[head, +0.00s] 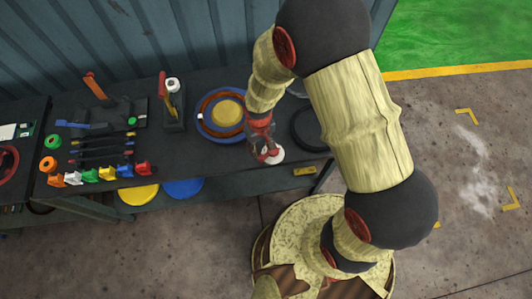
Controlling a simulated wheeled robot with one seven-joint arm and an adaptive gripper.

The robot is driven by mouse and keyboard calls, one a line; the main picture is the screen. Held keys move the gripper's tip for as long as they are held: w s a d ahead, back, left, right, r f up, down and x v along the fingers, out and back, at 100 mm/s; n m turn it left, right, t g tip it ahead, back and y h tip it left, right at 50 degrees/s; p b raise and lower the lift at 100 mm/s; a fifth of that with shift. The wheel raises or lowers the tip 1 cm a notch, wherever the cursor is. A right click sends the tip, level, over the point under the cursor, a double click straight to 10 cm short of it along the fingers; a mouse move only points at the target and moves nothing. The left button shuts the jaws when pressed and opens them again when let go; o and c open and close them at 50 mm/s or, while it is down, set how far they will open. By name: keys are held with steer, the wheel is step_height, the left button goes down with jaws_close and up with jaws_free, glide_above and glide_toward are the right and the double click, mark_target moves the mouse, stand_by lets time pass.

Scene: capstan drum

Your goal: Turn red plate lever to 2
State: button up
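A round stack of plates lies flat on the dark bench: a blue outer plate (209,129), a brownish-red plate (209,104) and a yellow centre disc (228,109). A small white mark shows at the left rim. I cannot make out a separate lever on the red plate or any number beside it. My gripper (267,154) points down just right of the stack, near the bench's front edge. A white round piece (275,157) shows at its fingertips; I cannot tell whether the fingers touch it or are open or shut.
A red-handled upright lever (162,84) with a white roll stands left of the stack. An orange lever (95,86) and several coloured blocks are farther left. A black disc (312,128) lies right of my gripper. A corrugated wall (130,40) backs the bench.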

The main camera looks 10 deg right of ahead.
mark_target(260, 156)
steer(key=shift+w+f, duration=0.1)
steer(key=shift+f, duration=0.5)
step_height(260, 156, down, 7)
steer(key=shift+a+r, duration=0.1)
steer(key=shift+r, duration=0.1)
steer(key=shift+c, duration=1.1)
steer(key=c, duration=0.7)
jaws_close()
